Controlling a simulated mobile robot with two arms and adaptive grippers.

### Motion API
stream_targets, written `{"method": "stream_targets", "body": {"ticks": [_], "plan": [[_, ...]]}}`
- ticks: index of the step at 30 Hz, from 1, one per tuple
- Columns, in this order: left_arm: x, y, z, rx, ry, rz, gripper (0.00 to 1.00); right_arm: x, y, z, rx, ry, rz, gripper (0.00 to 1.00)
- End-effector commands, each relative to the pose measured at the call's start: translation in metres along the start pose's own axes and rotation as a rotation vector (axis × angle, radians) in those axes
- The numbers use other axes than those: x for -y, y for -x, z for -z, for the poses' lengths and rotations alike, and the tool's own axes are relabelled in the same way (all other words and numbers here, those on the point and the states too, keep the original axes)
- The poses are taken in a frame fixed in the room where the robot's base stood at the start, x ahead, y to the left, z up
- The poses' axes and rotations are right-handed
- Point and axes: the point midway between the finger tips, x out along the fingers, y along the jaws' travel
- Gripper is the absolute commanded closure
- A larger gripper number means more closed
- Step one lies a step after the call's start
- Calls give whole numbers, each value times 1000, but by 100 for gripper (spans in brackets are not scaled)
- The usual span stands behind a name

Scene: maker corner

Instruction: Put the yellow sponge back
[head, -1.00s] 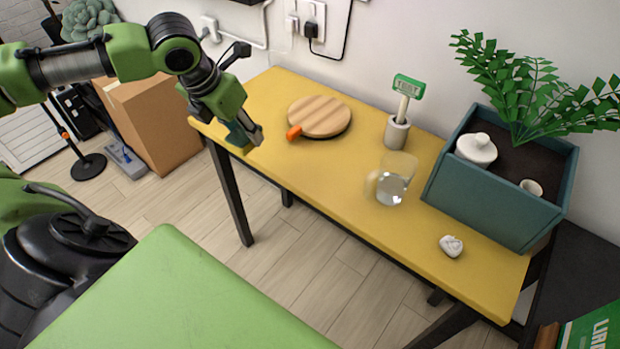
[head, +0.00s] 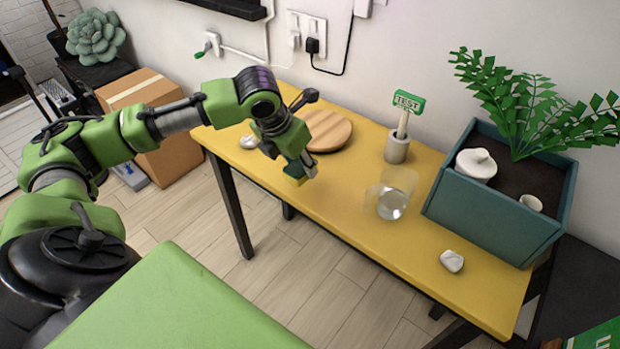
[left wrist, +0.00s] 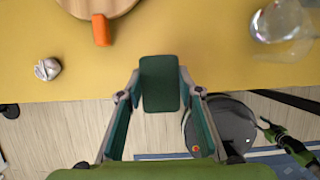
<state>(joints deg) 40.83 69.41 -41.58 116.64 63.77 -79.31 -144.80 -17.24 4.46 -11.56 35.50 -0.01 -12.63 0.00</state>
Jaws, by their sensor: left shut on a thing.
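My left gripper (head: 303,168) is shut on the yellow sponge (head: 295,180), which has a dark green pad on one face. In the left wrist view the sponge (left wrist: 160,84) sits between both fingertips, green face toward the camera; its yellow part is hidden there. In the head view the gripper and sponge are at the front edge of the yellow table (head: 345,215), in front of the round wooden board (head: 328,131). I cannot tell the exact height above the table.
A clear glass (head: 392,203), a holder with a green TEST sign (head: 397,148) and a teal planter (head: 490,215) stand to the right. White lumps lie at the table's right (head: 452,261) and left (head: 249,142). The orange piece (left wrist: 101,30) touches the board. The table's front middle is clear.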

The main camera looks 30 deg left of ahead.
Motion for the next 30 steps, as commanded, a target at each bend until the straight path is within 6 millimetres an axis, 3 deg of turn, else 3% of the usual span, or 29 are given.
{"method": "stream_targets", "body": {"ticks": [11, 16, 22, 23, 24, 25, 30], "plan": [[19, -34, -3, -1, 0, 2, 90, -4, 0, -1, 0, -1, -5, 60], [16, -56, 8, -2, 0, -1, 90, -4, 1, 0, 0, -1, -5, 60], [16, -59, 8, 1, 0, -1, 90, -4, 1, 0, -1, -1, -5, 60], [16, -59, 8, 1, 0, -1, 65, -4, 1, 0, -1, -1, -5, 60], [16, -59, 8, 1, 0, -1, 54, -4, 1, 0, -1, -1, -5, 60], [16, -59, 8, 1, 0, -1, 50, -4, 1, 0, -1, -1, -5, 60], [16, -58, 8, 1, -1, -1, 50, -4, 1, 0, -1, -1, -5, 60]]}}
